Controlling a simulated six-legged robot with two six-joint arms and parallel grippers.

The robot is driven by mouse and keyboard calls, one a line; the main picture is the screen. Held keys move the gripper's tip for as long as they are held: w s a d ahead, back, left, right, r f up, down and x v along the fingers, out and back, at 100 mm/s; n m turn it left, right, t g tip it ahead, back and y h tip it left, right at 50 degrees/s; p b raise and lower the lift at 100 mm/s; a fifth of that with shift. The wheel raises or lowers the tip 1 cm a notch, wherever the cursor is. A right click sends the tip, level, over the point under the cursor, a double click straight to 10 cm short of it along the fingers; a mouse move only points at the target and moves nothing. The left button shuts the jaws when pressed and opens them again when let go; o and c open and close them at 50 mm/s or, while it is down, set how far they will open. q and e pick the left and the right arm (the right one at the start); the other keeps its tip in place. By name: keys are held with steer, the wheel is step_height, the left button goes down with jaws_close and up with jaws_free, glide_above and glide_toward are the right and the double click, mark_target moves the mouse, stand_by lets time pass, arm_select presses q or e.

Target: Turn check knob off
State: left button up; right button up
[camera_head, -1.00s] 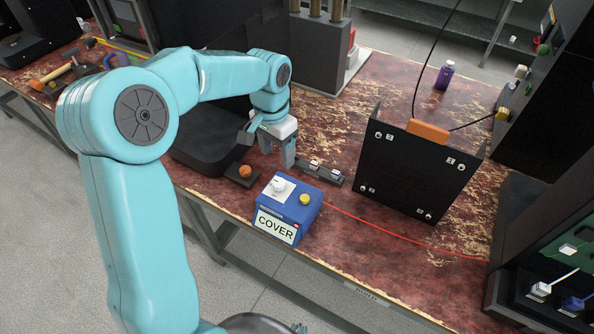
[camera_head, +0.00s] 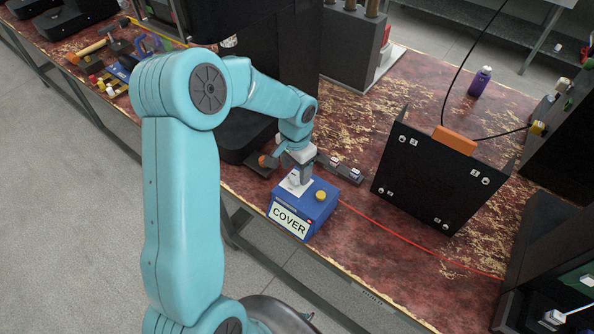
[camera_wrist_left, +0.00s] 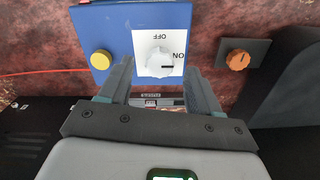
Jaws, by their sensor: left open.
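A blue box (camera_head: 318,212) with a "COVER" label stands near the table's front edge. Its white plate is marked OFF and ON and carries a white knob (camera_wrist_left: 159,62). The knob's dark line seems to point toward ON. A yellow button (camera_head: 320,196) is beside the plate and also shows in the left wrist view (camera_wrist_left: 101,59). My left gripper (camera_head: 300,182) is above the plate and hides the knob in the head view. In the left wrist view its open fingers (camera_wrist_left: 160,84) are on either side of the knob's line, with nothing between them; contact cannot be told.
An orange knob (camera_wrist_left: 237,60) on a dark block is close beside the box. A dark switch strip (camera_head: 340,168) lies behind it. A black panel (camera_head: 440,185) stands to the right, and a red cable (camera_head: 400,236) runs across the table.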

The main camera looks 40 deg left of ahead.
arm_select(q)
step_height(320, 180, down, 2)
steer(key=shift+f, duration=0.1)
steer(key=c, duration=1)
steer(key=shift+w, duration=0.1)
